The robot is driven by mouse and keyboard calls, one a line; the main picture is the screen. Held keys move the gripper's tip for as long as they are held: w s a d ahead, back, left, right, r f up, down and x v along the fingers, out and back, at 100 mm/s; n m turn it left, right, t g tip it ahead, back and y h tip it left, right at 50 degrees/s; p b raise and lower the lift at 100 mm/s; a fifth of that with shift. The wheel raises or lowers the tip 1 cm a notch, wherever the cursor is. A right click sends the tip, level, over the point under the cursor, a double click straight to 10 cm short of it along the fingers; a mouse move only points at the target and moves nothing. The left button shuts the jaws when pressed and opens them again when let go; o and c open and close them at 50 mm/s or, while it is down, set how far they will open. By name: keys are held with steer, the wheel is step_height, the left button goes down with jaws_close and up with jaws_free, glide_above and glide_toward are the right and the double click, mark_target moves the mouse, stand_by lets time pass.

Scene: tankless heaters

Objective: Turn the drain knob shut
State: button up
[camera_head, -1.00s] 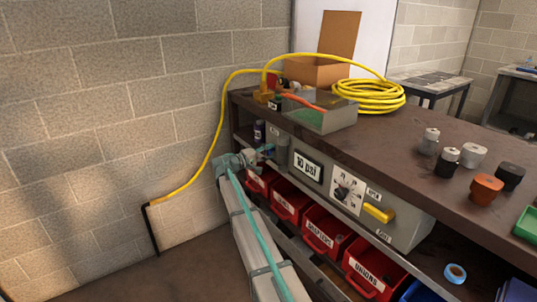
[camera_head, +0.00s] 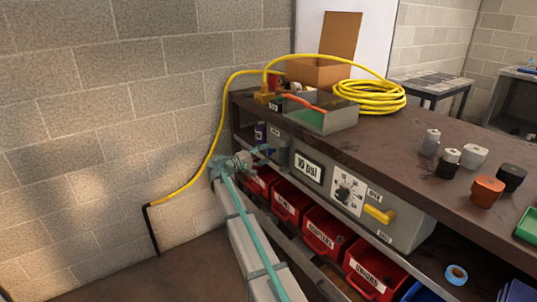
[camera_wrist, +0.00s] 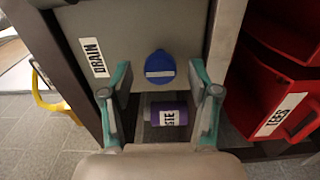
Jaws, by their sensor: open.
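The drain knob (camera_wrist: 160,66) is a round blue knob with a white bar, lying level across it in the wrist view. It sits on a grey panel beside a white DRAIN label (camera_wrist: 93,57). My gripper (camera_wrist: 160,80) is open, with one teal finger on each side of the knob's lower part in the picture. Gaps show between the fingers and the knob, and I see no contact. In the head view my gripper (camera_head: 264,153) is at the left end of the grey unit (camera_head: 405,232). I cannot make out the knob there.
A purple bottle (camera_wrist: 167,115) shows between my fingers. Red bins (camera_head: 323,231) line the shelf below the unit; the TEES bin (camera_wrist: 280,95) is close on the right. A yellow hose (camera_head: 368,95) lies coiled on the bench (camera_head: 400,140) and runs down the wall.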

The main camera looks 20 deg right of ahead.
steer(key=s+a, duration=0.1)
steer(key=a, duration=0.8)
steer(key=shift+s, duration=0.4)
steer(key=shift+a, duration=0.1)
steer(key=s+a+f+g+y, duration=0.3)
steer(key=s+f+y, duration=0.3)
steer(key=s+f, duration=1.15)
steer(key=s+a+f+g+y, duration=0.3)
steer(key=s+f+y, duration=0.2)
steer(key=s+f, duration=1.2)
steer(key=s+a+f+m+g+y, duration=0.1)
steer(key=s+a+f+g+y, duration=0.3)
steer(key=s, duration=0.9)
steer(key=s+a+f+g+y, duration=0.15)
steer(key=s+f, duration=0.35)
steer(key=s, duration=0.8)
steer(key=s+a+f+m+g+y, duration=0.15)
steer(key=s+a+f, duration=0.3)
steer(key=s, duration=0.85)
steer(key=w+d+r+t+p, duration=0.1)
steer(key=w+r+t+p, duration=0.2)
steer(key=r+p, duration=1.2)
steer(key=w+p, duration=0.2)
steer(key=p, duration=0.3)
steer(key=shift+r, duration=0.25)
